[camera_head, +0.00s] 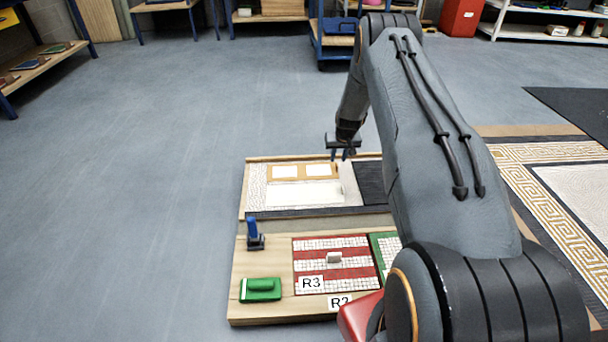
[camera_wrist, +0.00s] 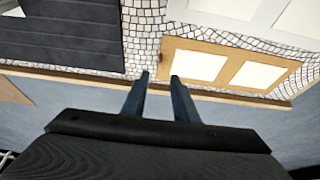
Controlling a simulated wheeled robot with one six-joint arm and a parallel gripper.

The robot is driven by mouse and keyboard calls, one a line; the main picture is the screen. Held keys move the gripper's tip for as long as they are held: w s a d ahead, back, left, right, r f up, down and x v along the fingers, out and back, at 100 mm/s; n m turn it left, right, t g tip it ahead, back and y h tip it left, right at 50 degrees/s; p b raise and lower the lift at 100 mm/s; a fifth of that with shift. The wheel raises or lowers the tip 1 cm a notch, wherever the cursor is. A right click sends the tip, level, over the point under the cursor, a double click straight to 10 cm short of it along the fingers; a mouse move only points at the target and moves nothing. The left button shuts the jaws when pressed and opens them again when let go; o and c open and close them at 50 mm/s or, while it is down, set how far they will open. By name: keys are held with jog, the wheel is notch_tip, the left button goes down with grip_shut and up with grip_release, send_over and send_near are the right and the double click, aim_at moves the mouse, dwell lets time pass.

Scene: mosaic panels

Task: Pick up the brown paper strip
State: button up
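A brown strip with two white windows (camera_head: 301,171) lies on the mosaic panel near its far edge; I take it for the brown paper strip. It also shows in the wrist view (camera_wrist: 222,70), right of my fingers. My gripper (camera_head: 341,155) is over the far edge of the panel, right of the strip in the head view. In the wrist view my gripper (camera_wrist: 160,77) has its two fingers apart with a narrow gap, nothing held between them. The fingertips appear close to the strip's end; I cannot tell whether they touch it.
A dark ribbed panel (camera_head: 369,184) lies beside the mosaic. On the nearer wooden board (camera_head: 262,312) are a blue-handled tool (camera_head: 254,235), a green block (camera_head: 260,289) and a red-and-white tiled panel labelled R3 (camera_head: 333,260). Open floor lies left.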

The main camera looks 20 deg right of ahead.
aim_at(337, 165)
jog(key=b+x, duration=0.1)
jog(key=x, duration=0.1)
jog(key=b+x, duration=0.2)
jog(key=shift+s+d+f, duration=0.1)
jog(key=shift+s+f, duration=0.05)
jog(key=shift+f, duration=0.45)
jog(key=shift+r, duration=0.1)
grip_shut()
